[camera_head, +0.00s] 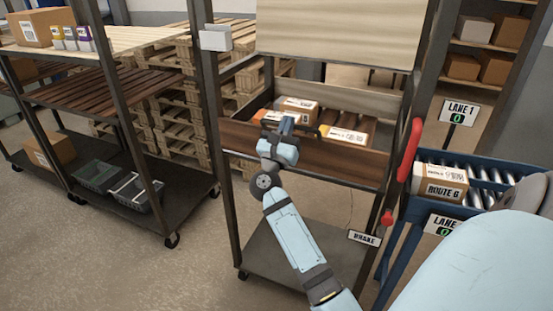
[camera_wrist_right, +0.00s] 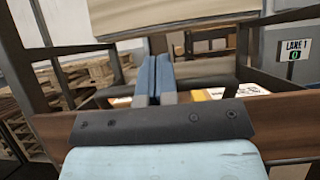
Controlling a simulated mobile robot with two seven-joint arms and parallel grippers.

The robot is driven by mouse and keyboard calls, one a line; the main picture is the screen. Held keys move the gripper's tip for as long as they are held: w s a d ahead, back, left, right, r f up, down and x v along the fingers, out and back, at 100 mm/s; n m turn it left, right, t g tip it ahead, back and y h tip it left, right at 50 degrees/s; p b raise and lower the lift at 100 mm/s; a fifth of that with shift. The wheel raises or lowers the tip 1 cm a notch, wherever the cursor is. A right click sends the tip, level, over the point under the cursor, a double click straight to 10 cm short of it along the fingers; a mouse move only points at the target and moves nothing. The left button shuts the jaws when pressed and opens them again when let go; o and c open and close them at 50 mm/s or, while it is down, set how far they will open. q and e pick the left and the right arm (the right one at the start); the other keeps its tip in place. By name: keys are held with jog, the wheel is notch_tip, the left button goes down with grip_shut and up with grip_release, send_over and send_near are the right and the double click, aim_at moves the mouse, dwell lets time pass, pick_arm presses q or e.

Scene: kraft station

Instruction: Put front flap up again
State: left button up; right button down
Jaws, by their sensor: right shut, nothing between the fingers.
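The front flap (camera_head: 340,162) is a dark brown wooden board across the front of the cart's middle shelf, and it looks roughly upright. It also shows in the right wrist view (camera_wrist_right: 285,118), partly hidden behind my wrist. My right gripper (camera_head: 284,124) is at the flap's top edge, left of its middle. Its fingers (camera_wrist_right: 155,78) are shut with nothing between them and reach over the edge toward the shelf. I cannot tell whether they touch the board. My left gripper is not in view.
Boxes (camera_head: 345,136) lie on the shelf behind the flap. A pale wooden panel (camera_head: 340,28) is above. A red handle (camera_head: 409,150) and a conveyor with a box (camera_head: 440,188) stand at the right. A rack (camera_head: 95,90) stands at the left.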

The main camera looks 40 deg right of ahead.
pick_arm(q)
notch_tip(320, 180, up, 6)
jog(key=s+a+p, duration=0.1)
jog(key=p, duration=1.1)
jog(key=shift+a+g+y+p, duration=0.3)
pick_arm(e)
notch_tip(320, 180, up, 20)
jog(key=shift+a+f, duration=0.15)
jog(key=shift+a, duration=0.05)
